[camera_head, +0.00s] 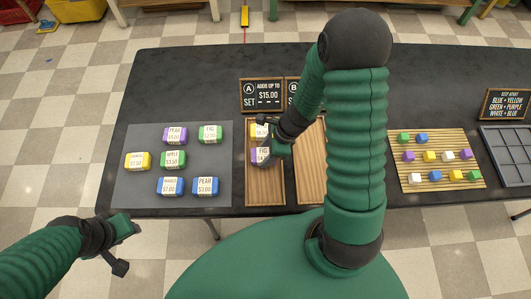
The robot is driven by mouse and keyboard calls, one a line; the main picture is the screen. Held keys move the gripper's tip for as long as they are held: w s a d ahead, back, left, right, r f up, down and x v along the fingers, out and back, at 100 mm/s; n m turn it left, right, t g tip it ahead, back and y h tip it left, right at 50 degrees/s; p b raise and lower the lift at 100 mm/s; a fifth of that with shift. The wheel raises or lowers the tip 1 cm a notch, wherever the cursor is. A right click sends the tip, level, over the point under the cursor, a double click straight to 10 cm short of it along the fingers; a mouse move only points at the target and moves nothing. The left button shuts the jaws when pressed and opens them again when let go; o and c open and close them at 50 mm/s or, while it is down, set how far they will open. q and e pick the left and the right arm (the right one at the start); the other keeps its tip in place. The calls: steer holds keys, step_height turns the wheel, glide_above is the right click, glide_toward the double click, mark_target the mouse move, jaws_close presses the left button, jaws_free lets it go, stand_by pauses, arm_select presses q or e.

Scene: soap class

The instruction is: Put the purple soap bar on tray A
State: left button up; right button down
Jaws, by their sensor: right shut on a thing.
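Another purple soap bar (175,135) lies on the grey mat (210,158). My left gripper (129,248) is open and empty at the table's front left edge.
Several green, yellow and blue soap bars lie on the grey mat. Tray B (311,165) stands right of tray A, partly hidden by my right arm. A bamboo mat with small cubes (438,180) and a grey divided tray (510,155) are at right. Tray A's lower part is bare.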

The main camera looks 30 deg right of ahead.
steer(key=shift+a+f, duration=0.1)
steer(key=shift+a, duration=0.05)
steer(key=c, duration=0.6)
jaws_free()
steer(key=shift+c, duration=0.2)
